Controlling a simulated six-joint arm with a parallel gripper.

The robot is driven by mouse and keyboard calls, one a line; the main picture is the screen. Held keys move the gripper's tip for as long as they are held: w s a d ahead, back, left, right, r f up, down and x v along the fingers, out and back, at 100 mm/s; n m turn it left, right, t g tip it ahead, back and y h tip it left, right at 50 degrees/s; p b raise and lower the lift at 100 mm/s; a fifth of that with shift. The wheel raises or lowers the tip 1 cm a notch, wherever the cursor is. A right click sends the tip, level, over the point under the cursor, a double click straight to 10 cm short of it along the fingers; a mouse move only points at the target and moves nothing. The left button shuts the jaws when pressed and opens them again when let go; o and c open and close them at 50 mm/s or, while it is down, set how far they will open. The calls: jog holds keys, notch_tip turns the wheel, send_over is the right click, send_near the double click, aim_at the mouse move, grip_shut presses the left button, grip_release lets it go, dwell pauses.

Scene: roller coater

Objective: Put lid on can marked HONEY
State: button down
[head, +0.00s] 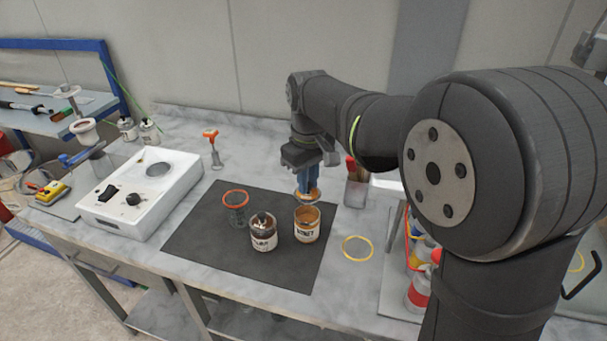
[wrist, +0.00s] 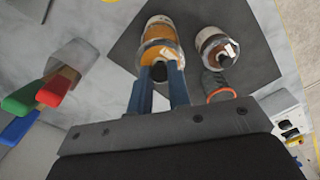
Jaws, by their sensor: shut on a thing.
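My gripper (head: 308,186) points down with its blue fingers shut on a lid (head: 306,197), seen edge-on as a pale, orange-tinged disc. The lid is just above an open can (head: 307,229) with amber contents, whose label seems to read HONEY. A small gap shows between lid and can in the head view. In the wrist view, the fingers (wrist: 160,78) grip a dark knob on the lid (wrist: 158,54), and the lid covers part of the can (wrist: 157,24). A second can (head: 263,238), with a brown top, stands just left; its label is too small to read surely.
The cans stand on a dark mat (head: 205,235). A mesh cup with an orange rim (head: 236,199) is behind left. A yellow ring (head: 357,248) lies right of the mat. A brush holder (head: 355,190) stands behind right, and a white device (head: 140,190) at left.

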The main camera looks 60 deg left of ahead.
aim_at(307, 199)
jog(key=shift+f, duration=2.9)
jog(key=shift+f, duration=0.2)
jog(key=c, duration=0.8)
grip_release()
jog(key=shift+r, duration=0.15)
jog(key=shift+r, duration=3.4)
